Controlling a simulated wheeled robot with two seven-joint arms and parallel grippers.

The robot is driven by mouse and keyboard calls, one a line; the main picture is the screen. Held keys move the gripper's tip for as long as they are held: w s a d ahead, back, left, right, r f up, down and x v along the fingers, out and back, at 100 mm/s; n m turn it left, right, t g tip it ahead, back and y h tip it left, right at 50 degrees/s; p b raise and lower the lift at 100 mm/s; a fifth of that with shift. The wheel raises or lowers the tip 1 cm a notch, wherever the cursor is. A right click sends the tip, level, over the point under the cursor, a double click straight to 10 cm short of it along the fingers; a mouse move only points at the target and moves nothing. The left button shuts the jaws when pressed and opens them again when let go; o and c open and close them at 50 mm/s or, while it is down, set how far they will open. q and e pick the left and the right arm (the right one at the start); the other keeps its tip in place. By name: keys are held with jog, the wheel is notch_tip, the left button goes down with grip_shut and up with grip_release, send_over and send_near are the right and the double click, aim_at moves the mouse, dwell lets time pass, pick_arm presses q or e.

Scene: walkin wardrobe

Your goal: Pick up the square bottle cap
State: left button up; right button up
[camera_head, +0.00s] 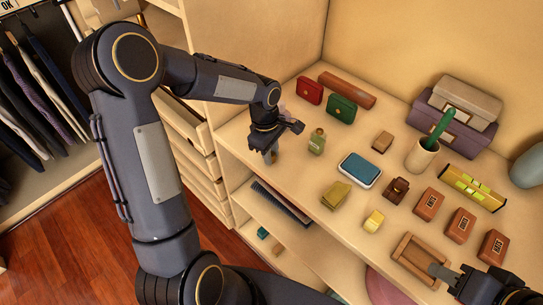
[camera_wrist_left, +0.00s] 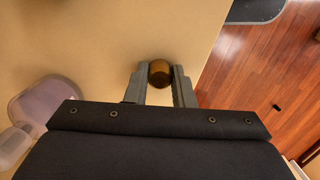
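A small rounded brown-gold piece (camera_wrist_left: 160,72), which looks like a bottle cap, sits between my left fingertips in the left wrist view. Both fingers of my left gripper (camera_wrist_left: 161,84) seem to touch its sides. From above it looks round rather than square. In the head view my left gripper (camera_head: 269,152) points down at the front left of the upper shelf, left of a green bottle (camera_head: 317,141). The cap is mostly hidden there. My right gripper (camera_head: 443,274) is at the bottom right, beside an open wooden tray (camera_head: 402,250); its finger gap is unclear.
The upper shelf (camera_head: 345,142) holds a blue-lidded tin (camera_head: 360,170), a yellow-green box (camera_head: 336,195), several brown boxes and a cup (camera_head: 421,157) with a cactus. A purple translucent bottle (camera_wrist_left: 45,105) stands left of my gripper in the wrist view. The shelf edge and wooden floor are close right.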

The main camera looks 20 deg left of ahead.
pick_arm(q)
grip_shut()
jog(key=shift+r, duration=0.15)
